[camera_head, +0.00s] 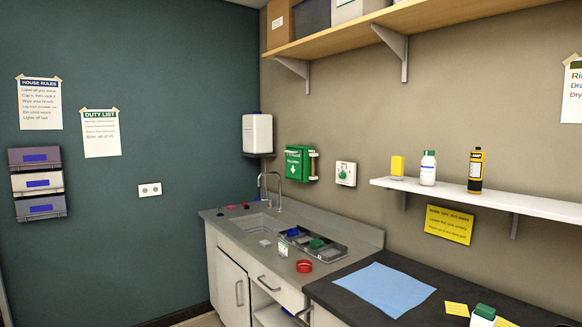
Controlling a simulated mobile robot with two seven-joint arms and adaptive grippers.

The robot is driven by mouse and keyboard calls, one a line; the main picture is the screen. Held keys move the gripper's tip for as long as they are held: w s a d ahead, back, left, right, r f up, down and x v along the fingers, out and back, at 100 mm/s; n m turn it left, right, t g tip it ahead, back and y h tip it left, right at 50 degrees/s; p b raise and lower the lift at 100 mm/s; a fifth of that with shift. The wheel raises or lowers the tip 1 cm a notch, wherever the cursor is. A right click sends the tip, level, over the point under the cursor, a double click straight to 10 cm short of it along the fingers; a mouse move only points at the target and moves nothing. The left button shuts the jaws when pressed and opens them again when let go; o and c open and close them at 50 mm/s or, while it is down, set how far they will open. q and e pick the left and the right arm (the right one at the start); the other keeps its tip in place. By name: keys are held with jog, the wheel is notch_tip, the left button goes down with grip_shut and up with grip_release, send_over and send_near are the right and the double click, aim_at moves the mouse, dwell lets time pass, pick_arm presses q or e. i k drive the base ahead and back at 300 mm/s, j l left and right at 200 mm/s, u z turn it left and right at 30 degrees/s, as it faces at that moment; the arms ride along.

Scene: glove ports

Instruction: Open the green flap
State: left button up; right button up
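A green box-like unit (297,163) with white markings is fixed to the back wall, above the sink counter and right of the tap. Its green front faces the room, and a pale upright part (313,165) shows along its right side. It is too small in view to tell a flap edge or whether it is open. Right of it is a small white wall box (345,174) with a green round part. Neither of my grippers is in view.
A grey sink counter (350,233) with a tall tap (270,186) stands below, holding a tray (318,243) and a red ring (304,266). A blue cloth (385,289) lies on the dark worktop (442,288). A white shelf (480,198) juts from the wall at right.

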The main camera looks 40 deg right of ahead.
aim_at(293, 158)
jog(key=i+z, duration=0.1)
jog(key=i, duration=2.15)
jog(key=i+z, duration=0.35)
jog(key=i+j+z, duration=0.55)
jog(key=i+z, duration=0.15)
jog(key=i, duration=0.1)
